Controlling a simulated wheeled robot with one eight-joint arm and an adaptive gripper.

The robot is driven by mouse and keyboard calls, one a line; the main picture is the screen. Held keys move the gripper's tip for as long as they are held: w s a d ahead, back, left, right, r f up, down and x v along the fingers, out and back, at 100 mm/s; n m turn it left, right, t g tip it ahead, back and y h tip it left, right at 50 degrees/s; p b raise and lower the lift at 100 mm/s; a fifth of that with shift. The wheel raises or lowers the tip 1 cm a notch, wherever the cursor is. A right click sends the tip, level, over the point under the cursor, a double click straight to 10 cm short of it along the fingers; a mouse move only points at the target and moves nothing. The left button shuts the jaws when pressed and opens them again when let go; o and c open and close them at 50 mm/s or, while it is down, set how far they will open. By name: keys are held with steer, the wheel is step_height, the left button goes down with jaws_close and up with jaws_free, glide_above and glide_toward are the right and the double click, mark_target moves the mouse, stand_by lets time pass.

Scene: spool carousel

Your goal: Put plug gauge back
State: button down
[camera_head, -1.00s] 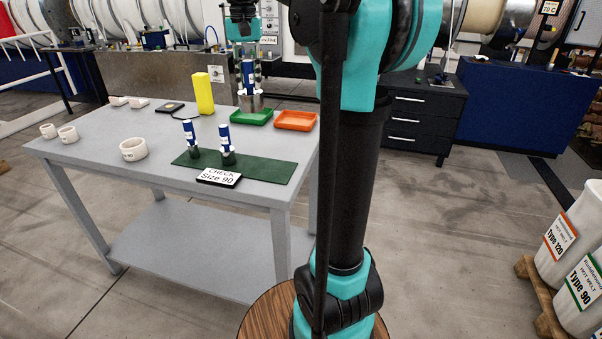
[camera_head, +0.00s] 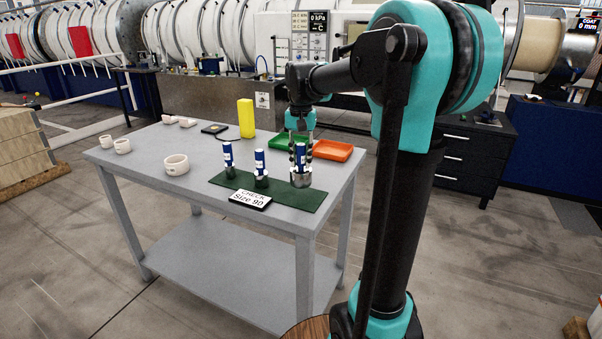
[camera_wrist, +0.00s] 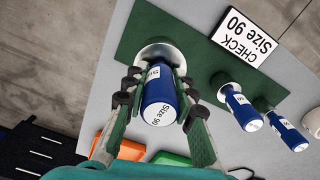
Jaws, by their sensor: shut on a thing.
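My gripper (camera_head: 301,158) is shut on a blue-handled plug gauge (camera_head: 300,152) with a silver end, upright at the right end of the dark green mat (camera_head: 290,197). In the wrist view the held gauge (camera_wrist: 158,98) reads "Size 90" on its cap, and the fingers flank its handle. Its silver end is at or just above the mat; I cannot tell whether it touches. Two other blue-handled gauges, one at the left (camera_head: 228,157) and one in the middle (camera_head: 261,163), stand upright on the mat. A sign (camera_head: 250,198) reading "CHECK Size 90" lies at the mat's front edge.
Behind the mat are a green tray (camera_head: 285,143) and an orange tray (camera_head: 333,151). A yellow block (camera_head: 246,118) stands at the back. Free tabletop lies between rings and mat.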

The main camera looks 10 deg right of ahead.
mark_target(301, 144)
steer(key=shift+f, duration=2.35)
steer(key=shift+f, duration=0.1)
steer(key=c, duration=1.2)
jaws_free()
step_height(301, 144, up, 12)
steer(key=shift+r, duration=0.1)
